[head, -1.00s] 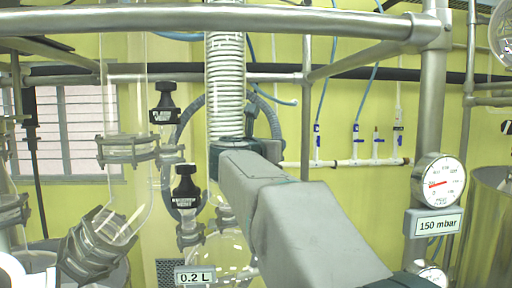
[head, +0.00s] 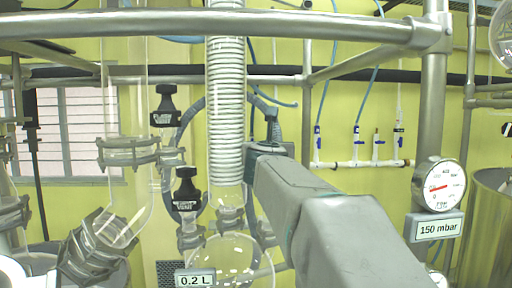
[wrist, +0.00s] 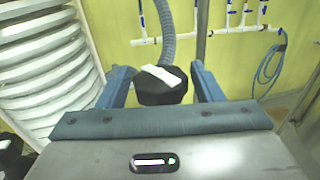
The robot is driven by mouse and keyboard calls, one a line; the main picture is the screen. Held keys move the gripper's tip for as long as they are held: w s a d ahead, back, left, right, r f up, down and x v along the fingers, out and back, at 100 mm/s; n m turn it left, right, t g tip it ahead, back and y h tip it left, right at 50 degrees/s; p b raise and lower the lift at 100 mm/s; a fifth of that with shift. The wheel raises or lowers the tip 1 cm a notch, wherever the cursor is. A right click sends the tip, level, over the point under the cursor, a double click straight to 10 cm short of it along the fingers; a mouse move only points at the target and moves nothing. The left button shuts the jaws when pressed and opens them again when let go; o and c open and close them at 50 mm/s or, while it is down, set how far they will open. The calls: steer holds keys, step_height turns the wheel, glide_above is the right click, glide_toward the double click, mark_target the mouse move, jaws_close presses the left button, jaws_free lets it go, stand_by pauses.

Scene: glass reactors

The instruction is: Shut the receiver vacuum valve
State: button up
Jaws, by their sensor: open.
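In the wrist view a black valve knob (wrist: 161,88) with a white bar-shaped mark on top sits between the two blue fingers of my gripper (wrist: 160,80). The fingers are spread, with a gap showing on either side of the knob. No label shows on this knob, so I cannot read which valve it is. The round glass receiver (head: 232,262), with a 0.2 L tag (head: 195,280), hangs below the coiled condenser (head: 227,95).
Two black labelled vent knobs, an upper one (head: 165,107) and a lower one (head: 187,192), stand left of the condenser. A pressure gauge (head: 438,185) with a 150 mbar sign is at the right. A metal rail (head: 210,22) crosses the top. A grey hose (wrist: 160,28) runs behind the knob.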

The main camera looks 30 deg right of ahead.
steer(key=n+t+y+p, duration=0.1)
steer(key=n+y, duration=0.1)
steer(key=n+t+y+p, duration=0.1)
steer(key=y, duration=0.2)
steer(key=shift+d+r+n+t, duration=0.1)
steer(key=shift+n+t, duration=0.2)
steer(key=shift+n, duration=0.1)
steer(key=shift+n+y, duration=0.5)
steer(key=shift+y, duration=0.4)
steer(key=c, duration=0.8)
steer(key=shift+o, duration=0.2)
steer(key=shift+h, duration=0.3)
steer(key=m+g+h+b, duration=0.1)
steer(key=m+h, duration=0.1)
steer(key=h, duration=0.1)
steer(key=m+g+h+b, duration=0.1)
steer(key=m+g+h, duration=0.1)
steer(key=m+h, duration=0.1)
steer(key=shift+h, duration=0.5)
steer(key=shift+m+g+h, duration=1.6)
steer(key=shift+m+g, duration=0.1)
steer(key=shift+g, duration=0.1)
